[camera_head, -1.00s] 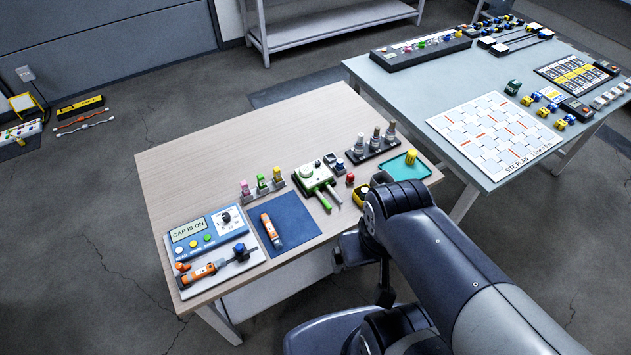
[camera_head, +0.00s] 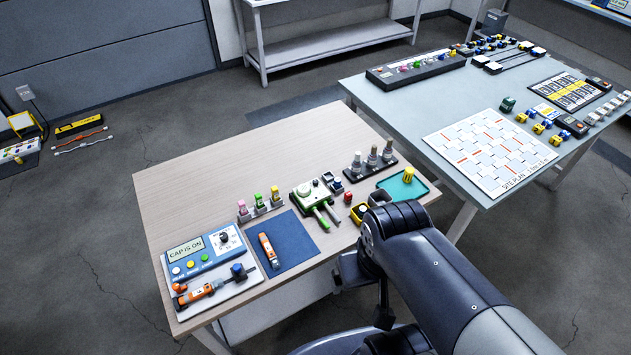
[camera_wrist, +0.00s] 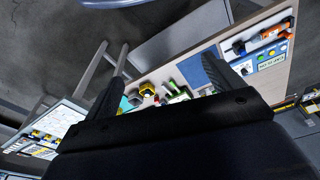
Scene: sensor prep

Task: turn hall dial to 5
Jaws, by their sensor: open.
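A round dark dial knob (camera_head: 224,238) sits on a white number plate at the right end of a blue meter (camera_head: 196,262). The meter's display (camera_head: 186,249) reads "CAP IS ON". The dial's markings and the word hall are too small to read. The meter stands at the left end of the wooden table (camera_head: 190,170). It also shows at the upper right of the wrist view, upside down. My gripper (camera_wrist: 163,70) shows in the wrist view with its two dark fingers spread wide and nothing between them. It is well away from the dial. In the head view my arm hides it.
An orange probe (camera_head: 203,292) lies before the meter, and an orange pen-like tool (camera_head: 269,250) lies on a blue mat (camera_head: 294,240). Coloured pegs, a green-handled device (camera_head: 314,194) and a teal tray (camera_head: 416,182) stand farther right. The table's back left is clear. A grey table (camera_head: 400,95) stands behind.

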